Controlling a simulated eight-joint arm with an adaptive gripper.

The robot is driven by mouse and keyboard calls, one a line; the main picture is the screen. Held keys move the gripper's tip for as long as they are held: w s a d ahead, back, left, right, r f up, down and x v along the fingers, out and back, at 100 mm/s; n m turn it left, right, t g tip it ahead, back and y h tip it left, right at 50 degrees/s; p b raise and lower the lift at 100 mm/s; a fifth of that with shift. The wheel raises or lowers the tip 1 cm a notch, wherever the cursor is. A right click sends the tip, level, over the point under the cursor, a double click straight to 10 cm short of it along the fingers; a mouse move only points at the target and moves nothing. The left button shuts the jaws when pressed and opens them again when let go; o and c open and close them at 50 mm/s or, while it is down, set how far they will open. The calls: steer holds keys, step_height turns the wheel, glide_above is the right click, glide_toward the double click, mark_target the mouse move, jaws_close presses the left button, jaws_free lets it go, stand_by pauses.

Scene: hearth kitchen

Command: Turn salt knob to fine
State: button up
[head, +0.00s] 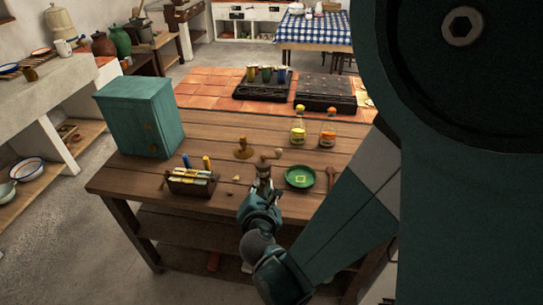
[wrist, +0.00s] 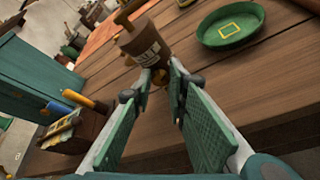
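The salt mill is a dark brown cylinder with a pale label, upright near the front edge of the wooden table (head: 225,145), with a crank at its top (head: 264,170). In the wrist view the mill (wrist: 146,44) leans with the camera's tilt, its label too small to read surely. My gripper (head: 262,192) is in front of the mill. In the wrist view the fingers of my gripper (wrist: 160,82) stand apart, with the knob between their tips; I cannot tell whether either tip touches it.
A caddy (head: 192,182) with colored handles stands left of the mill, and a green cabinet (head: 140,117) behind it. A green dish (head: 300,177) and a wooden spoon (head: 331,175) lie to the right.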

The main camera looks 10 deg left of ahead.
steer(key=o, duration=0.3)
steer(key=shift+s, duration=0.15)
steer(key=shift+v, duration=5.85)
steer(key=shift+r, duration=0.1)
steer(key=shift+w+a+f+n+h+p, duration=0.25)
steer(key=shift+w+a+n+h+p, duration=0.3)
steer(key=shift+n, duration=0.25)
steer(key=shift+w+a+f+n+h+p, duration=0.2)
steer(key=shift+w+a+n+h+p, duration=0.25)
steer(key=shift+w+a+n+h, duration=0.3)
steer(key=shift+w+a+f+n+h+p, duration=0.25)
steer(key=shift+w+a+n+h+p, duration=0.2)
steer(key=shift+n, duration=0.4)
